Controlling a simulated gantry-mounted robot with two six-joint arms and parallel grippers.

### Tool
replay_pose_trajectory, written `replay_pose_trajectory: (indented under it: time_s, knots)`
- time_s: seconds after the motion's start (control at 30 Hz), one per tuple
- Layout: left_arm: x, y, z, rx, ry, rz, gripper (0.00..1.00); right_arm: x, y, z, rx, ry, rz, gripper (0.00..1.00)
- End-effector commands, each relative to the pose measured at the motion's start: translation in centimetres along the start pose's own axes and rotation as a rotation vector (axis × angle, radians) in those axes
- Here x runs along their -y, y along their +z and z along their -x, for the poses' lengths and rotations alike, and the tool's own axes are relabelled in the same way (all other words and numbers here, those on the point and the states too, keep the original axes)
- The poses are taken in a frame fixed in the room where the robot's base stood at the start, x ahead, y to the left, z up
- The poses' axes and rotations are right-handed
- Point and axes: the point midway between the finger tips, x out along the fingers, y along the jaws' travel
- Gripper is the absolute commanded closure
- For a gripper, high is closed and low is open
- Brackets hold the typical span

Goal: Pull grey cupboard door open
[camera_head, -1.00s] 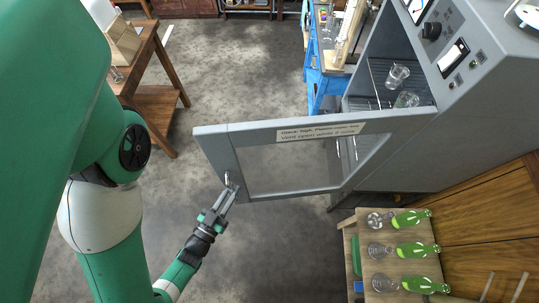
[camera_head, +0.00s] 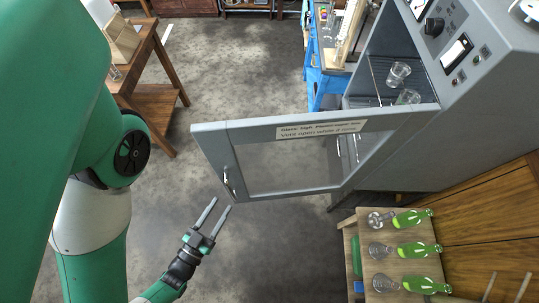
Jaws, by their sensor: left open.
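The grey cupboard door (camera_head: 215,150) has a framed window and a label strip along its top edge. It stands swung wide open from the grey cupboard (camera_head: 480,110), whose inside shows. A small metal handle (camera_head: 230,181) is on the door's free end. My left gripper (camera_head: 218,211) is open and empty, just below the handle and apart from it, with its two fingers pointing up and to the right. My right gripper is not in view.
Glass beakers (camera_head: 398,74) stand on the rack inside the cupboard. A small wooden table (camera_head: 350,232) with green bottles (camera_head: 414,249) and glass flasks stands at the lower right. A wooden table (camera_head: 155,98) is at the upper left. The floor (camera_head: 240,70) between is clear.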

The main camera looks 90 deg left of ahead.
Motion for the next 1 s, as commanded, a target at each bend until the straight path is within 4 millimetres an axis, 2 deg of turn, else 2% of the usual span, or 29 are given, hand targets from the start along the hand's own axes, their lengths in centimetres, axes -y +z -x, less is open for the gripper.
replay_pose_trajectory:
  time_s: [0.03,0.1,0.3,1.0]
  knots:
    - [-0.1,0.4,1.3,0.006,0.004,0.001,0.53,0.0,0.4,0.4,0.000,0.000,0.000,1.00]
    - [0.0,0.3,2.7,0.004,0.002,0.000,0.53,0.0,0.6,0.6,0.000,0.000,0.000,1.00]
    - [0.0,0.1,4.9,0.002,0.000,0.000,0.53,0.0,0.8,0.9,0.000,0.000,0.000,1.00]
    - [0.0,0.0,5.0,0.000,0.000,-0.001,0.53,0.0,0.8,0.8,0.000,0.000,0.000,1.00]
